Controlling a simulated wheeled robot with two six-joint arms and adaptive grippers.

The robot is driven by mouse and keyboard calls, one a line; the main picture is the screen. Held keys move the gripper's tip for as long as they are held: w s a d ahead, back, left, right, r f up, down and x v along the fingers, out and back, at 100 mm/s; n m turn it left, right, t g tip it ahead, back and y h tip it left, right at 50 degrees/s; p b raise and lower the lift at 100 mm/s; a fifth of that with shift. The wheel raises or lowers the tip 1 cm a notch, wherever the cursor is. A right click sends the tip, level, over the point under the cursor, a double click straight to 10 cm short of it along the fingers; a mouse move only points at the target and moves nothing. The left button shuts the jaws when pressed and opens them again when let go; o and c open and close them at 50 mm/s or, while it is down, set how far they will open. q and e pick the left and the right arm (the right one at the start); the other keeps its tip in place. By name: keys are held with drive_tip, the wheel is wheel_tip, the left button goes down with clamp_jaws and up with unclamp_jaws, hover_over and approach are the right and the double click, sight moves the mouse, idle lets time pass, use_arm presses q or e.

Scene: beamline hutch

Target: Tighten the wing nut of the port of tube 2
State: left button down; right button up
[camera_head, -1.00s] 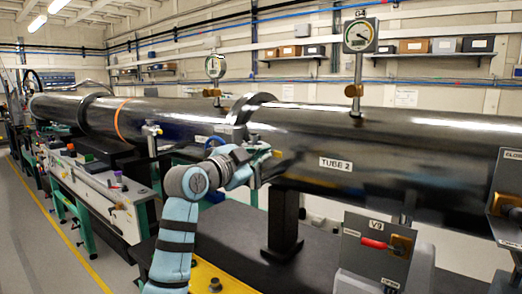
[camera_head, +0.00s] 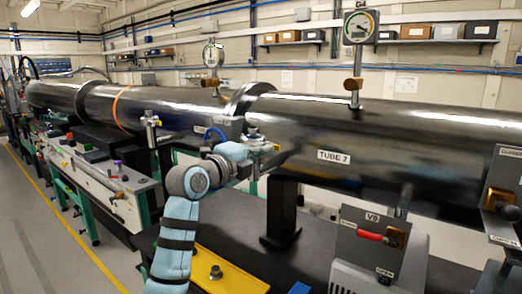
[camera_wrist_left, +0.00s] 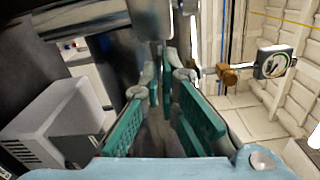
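Tube 2 (camera_head: 420,150) is the long dark cylinder with a white TUBE 2 label (camera_head: 334,157), running across the head view. A bright flange ring (camera_head: 246,98) circles it to the left of the label. My left gripper (camera_head: 270,152) is at the lower near side of the tube, just right of the ring. In the left wrist view its green-padded fingers (camera_wrist_left: 165,85) stand apart with a narrow gap. A grey metal part (camera_wrist_left: 180,25) lies beyond the fingertips. I cannot make out the wing nut or whether the fingers touch it. My right gripper is not in view.
A gauge marked G4 (camera_head: 360,27) stands on the tube; another gauge (camera_head: 213,55) is further left. A grey V9 valve box (camera_head: 365,245) stands front right. A black support (camera_head: 282,210) holds the tube. A yellow plate (camera_head: 225,270) lies on the dark bench.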

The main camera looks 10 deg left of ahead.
use_arm(q)
drive_tip(key=m, duration=0.5)
drive_tip(key=shift+f, duration=0.25)
idle(0.4)
drive_tip(key=c, duration=2.1)
unclamp_jaws()
drive_tip(key=shift+a, duration=0.1)
drive_tip(key=shift+s+r, duration=0.1)
drive_tip(key=v, duration=1.2)
